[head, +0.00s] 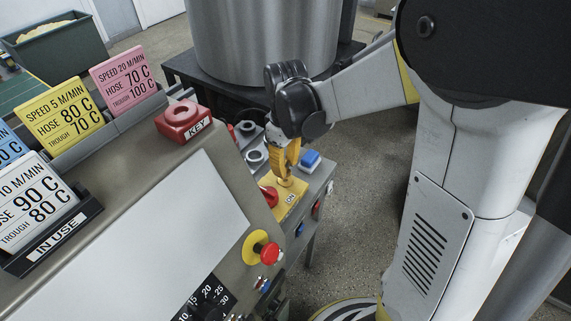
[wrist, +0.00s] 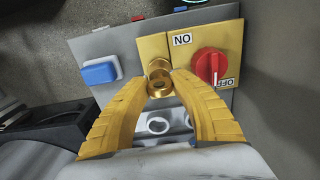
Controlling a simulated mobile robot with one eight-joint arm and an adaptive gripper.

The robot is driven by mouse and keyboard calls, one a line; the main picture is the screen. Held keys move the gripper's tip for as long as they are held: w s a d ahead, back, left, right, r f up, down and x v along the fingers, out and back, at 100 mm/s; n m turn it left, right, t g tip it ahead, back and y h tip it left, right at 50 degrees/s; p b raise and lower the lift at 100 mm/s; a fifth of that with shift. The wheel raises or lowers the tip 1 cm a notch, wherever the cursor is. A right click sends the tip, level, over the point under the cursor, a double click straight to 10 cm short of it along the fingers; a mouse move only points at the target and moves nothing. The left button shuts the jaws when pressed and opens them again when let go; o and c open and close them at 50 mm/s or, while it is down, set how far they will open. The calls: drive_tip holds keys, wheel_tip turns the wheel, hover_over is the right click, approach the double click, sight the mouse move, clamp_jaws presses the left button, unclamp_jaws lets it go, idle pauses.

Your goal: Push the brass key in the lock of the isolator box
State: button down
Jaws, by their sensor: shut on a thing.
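The isolator box is yellow, with a red rotary switch (wrist: 210,65) and ON and OFF labels; in the wrist view its plate (wrist: 182,60) is at top centre. In the head view the box (head: 291,193) sits on the grey panel under my gripper. My gripper (wrist: 159,76) is shut on the brass key (wrist: 158,88), whose round end faces the wrist camera. The key is over the left part of the box, at the lock. The fingers and key hide the lock, so I cannot tell how deep the key sits. In the head view my gripper (head: 286,176) points down.
A red holder marked KEY (head: 183,120) stands on the console, its ring empty. A blue button (wrist: 100,72) is left of the lock. White-rimmed round fittings (wrist: 157,124) are below the key. A red push button on a yellow disc (head: 268,252) is on the console's near side.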

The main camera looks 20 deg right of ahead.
drive_tip(key=shift+f+b, duration=1.15)
drive_tip(key=shift+f, duration=0.4)
drive_tip(key=c, duration=1.1)
unclamp_jaws()
drive_tip(key=shift+o, duration=0.2)
wheel_tip(320, 180, up, 12)
drive_tip(key=shift+r, duration=0.1)
drive_tip(key=s+m+t, duration=0.7)
drive_tip(key=s, duration=0.5)
drive_tip(key=shift+s, duration=0.35)
